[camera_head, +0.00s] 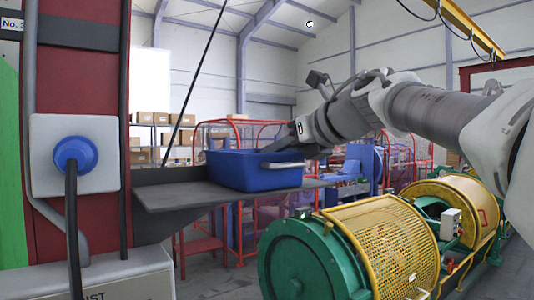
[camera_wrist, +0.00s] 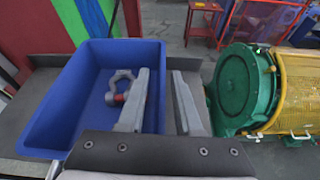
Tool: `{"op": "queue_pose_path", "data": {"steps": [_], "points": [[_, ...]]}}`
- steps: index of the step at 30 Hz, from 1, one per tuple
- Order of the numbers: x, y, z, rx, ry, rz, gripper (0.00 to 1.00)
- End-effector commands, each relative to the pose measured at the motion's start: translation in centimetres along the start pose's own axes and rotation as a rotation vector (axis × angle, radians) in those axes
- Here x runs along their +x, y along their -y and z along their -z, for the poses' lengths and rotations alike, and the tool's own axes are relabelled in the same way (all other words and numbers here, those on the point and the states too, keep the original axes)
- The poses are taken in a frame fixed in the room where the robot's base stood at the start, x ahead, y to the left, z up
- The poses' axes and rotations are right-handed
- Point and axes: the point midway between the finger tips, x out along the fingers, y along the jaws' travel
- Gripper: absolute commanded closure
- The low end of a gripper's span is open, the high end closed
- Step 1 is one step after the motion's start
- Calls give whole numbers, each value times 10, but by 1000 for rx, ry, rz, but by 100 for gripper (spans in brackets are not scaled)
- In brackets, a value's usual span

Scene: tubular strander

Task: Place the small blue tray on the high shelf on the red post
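The small blue tray (camera_head: 240,172) sits upright on the grey shelf (camera_head: 175,196) that juts from the red post (camera_head: 96,85). In the wrist view the tray (camera_wrist: 50,108) holds a grey shackle (camera_wrist: 119,88) with a red part. My gripper (camera_head: 272,158) is at the tray's right side. In the wrist view its fingers (camera_wrist: 162,74) straddle the tray's right wall, one inside and one outside. A gap shows between the fingers, so the gripper looks open. Contact between tray underside and shelf is partly hidden.
A thin dark rod (camera_head: 197,70) slants up behind the shelf. A blue plug with a cable (camera_head: 72,155) is on the post at left. Green and yellow strander machinery (camera_head: 385,245) stands below right. Racks with boxes (camera_head: 155,118) are behind.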

Motion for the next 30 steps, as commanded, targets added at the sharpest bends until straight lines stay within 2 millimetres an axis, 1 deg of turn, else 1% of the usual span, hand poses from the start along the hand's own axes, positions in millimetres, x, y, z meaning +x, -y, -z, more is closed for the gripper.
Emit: {"op": "queue_pose_path", "data": {"steps": [5, 9, 12, 16, 18, 21, 27, 30], "points": [[-31, 1, 0, 0, 4, 4, 66], [-63, 1, 0, 0, 4, 4, 66], [-84, 1, 0, 1, 5, 5, 66], [-104, 1, 0, 1, 3, 3, 66], [-111, 1, 0, 1, 3, 3, 66], [-116, 0, 0, 1, 1, 1, 66], [-118, 0, 0, 3, 3, 0, 66], [-118, -3, -6, 41, 45, -9, 66]]}}
